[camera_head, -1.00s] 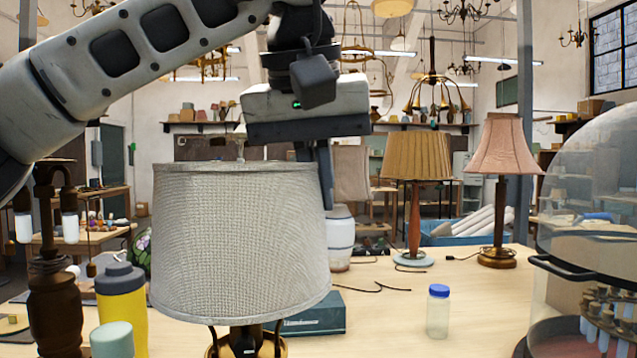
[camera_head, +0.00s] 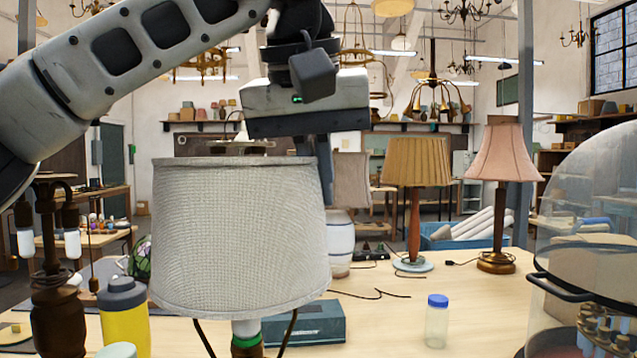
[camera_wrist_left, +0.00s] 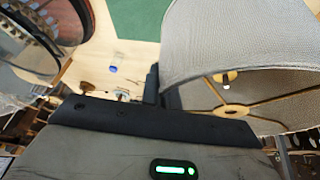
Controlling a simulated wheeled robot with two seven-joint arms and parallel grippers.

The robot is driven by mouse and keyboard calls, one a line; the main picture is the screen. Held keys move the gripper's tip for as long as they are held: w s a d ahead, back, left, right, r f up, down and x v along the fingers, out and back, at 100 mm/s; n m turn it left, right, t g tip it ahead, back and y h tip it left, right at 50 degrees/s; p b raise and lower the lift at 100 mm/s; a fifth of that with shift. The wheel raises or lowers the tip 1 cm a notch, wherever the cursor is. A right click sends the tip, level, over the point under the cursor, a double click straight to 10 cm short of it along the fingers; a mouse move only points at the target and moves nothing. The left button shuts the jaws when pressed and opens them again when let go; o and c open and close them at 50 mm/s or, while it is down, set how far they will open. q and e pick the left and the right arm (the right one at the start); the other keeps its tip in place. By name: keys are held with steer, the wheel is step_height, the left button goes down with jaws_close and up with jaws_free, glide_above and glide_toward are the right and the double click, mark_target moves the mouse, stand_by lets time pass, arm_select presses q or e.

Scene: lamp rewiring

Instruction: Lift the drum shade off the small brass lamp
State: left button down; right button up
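The drum shade (camera_head: 240,235), pale grey woven cloth, is upright in the middle of the head view. Below it, part of the small brass lamp (camera_head: 247,342) shows, with a green band and two thin dark arms; its base is out of frame. My left gripper (camera_head: 322,172) is at the shade's upper right rim, with one dark finger along the outside; it appears shut on the shade wall, the other finger hidden. The left wrist view shows the shade (camera_wrist_left: 235,35) beside the dark finger (camera_wrist_left: 151,86), with the brass ring and spokes (camera_wrist_left: 232,110) inside it. My right gripper is not in view.
A yellow bottle (camera_head: 124,325) and a dark lamp stand (camera_head: 57,310) are at left. A blue-capped jar (camera_head: 437,325), a pleated-shade lamp (camera_head: 415,215) and a pink-shade lamp (camera_head: 500,190) stand right. A glass dome (camera_head: 595,220) is far right. A dark teal box (camera_head: 315,322) lies behind the shade.

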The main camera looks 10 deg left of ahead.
arm_select(q)
steer(key=shift+r+b, duration=0.3)
steer(key=shift+r, duration=5.1)
